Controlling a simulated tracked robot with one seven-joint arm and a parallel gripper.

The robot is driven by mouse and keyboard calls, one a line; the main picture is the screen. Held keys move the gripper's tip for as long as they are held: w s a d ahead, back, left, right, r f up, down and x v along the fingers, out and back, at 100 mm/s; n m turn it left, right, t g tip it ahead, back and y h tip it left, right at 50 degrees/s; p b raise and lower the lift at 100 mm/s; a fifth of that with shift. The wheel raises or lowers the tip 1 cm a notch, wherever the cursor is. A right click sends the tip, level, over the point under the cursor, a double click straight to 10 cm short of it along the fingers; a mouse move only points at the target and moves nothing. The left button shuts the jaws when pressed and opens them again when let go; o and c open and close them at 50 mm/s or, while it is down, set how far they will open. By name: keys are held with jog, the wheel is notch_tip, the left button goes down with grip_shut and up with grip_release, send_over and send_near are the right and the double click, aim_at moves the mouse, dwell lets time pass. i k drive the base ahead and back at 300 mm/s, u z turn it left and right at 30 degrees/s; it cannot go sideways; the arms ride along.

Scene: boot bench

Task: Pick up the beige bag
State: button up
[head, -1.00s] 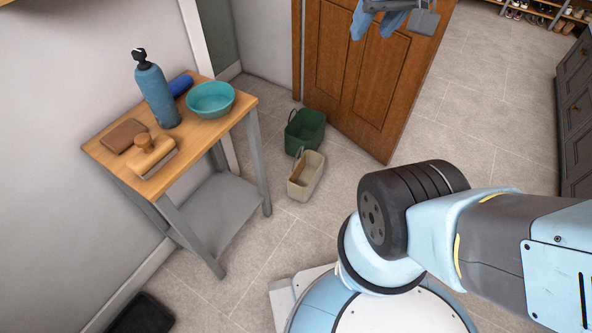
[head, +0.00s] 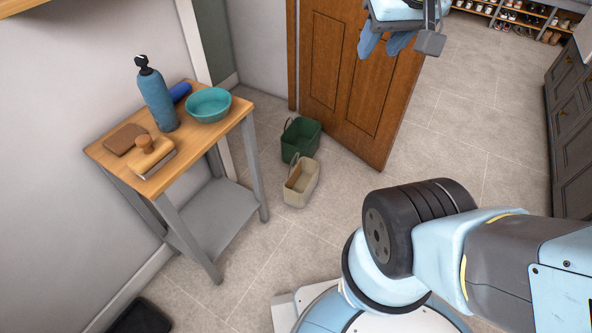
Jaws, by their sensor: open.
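The beige bag (head: 299,190) stands upright on the tiled floor in the head view, open at the top with a raised handle. It is just in front of a green bag and to the right of the wooden bench. My gripper (head: 383,50) is at the top of the head view, in front of the brown door. Its two blue fingers point down and are apart, with nothing seen between them. It is well apart from the beige bag, above and to the right of it in the picture. The upper part of my gripper is cut off by the frame edge.
The green bag (head: 300,139) stands close behind the beige one. The bench (head: 228,120) holds a blue bottle (head: 157,95), a teal bowl (head: 208,106) and a brush (head: 152,157). A brown door (head: 350,80) stands behind. A dark cabinet (head: 574,130) is at right. Floor between is clear.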

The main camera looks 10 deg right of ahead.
aim_at(300, 184)
jog(key=z, duration=0.85)
jog(key=i, duration=0.7)
jog(key=u, duration=0.15)
